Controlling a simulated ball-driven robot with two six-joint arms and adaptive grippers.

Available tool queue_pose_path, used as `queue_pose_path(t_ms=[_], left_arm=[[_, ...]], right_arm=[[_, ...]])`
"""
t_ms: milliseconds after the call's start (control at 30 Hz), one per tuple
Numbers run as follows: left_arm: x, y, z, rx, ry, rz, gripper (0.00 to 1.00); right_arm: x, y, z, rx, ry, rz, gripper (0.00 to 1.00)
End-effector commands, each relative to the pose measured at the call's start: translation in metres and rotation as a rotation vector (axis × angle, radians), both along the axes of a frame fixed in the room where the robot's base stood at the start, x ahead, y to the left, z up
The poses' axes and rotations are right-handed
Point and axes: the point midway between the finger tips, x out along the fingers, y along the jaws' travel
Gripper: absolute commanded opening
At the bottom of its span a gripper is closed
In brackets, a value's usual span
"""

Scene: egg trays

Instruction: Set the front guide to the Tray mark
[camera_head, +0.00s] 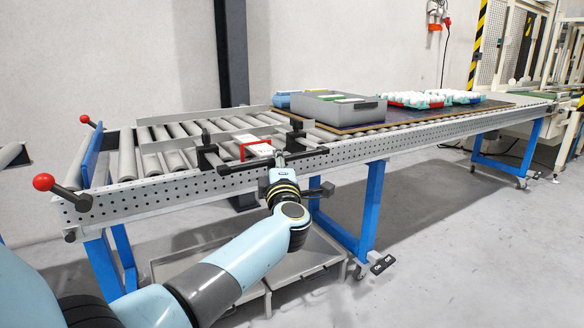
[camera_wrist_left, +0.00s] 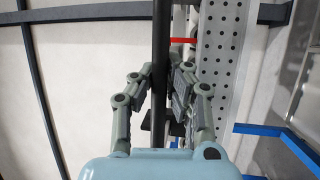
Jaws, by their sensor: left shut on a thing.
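The front guide shows as a black bar (camera_head: 240,164) along the near side of the roller conveyor, by two dark upright clamps (camera_head: 207,156). My left gripper (camera_head: 279,163) is shut on this bar from the near side. In the left wrist view the bar (camera_wrist_left: 161,40) runs up between the fingers of the gripper (camera_wrist_left: 162,84). A white plate with a red edge (camera_head: 258,150) sits just beyond the bar; its red edge shows in the left wrist view (camera_wrist_left: 183,40). I cannot read any Tray mark. My right gripper is not in view.
The perforated side rail (camera_head: 140,194) runs along the conveyor's near edge. Red knobs (camera_head: 43,181) stand at its left end. A grey crate (camera_head: 340,112) and egg trays (camera_head: 410,104) with white eggs stand on a dark board to the right. Rollers at left are clear.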

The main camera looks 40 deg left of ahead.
Motion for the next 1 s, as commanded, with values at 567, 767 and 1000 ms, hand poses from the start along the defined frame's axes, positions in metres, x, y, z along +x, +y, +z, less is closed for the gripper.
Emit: queue_pose_path(t_ms=[567, 767, 1000], left_arm=[[0.019, 0.048, 0.000, -0.002, -0.002, 0.001, 0.00], [0.019, 0.047, 0.000, -0.002, -0.002, 0.002, 0.30], [0.019, 0.047, 0.000, -0.001, -0.001, 0.002, 0.38]], right_arm=[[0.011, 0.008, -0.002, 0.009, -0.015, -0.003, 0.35], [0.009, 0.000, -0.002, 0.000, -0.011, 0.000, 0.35], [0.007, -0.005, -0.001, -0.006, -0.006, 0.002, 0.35]])
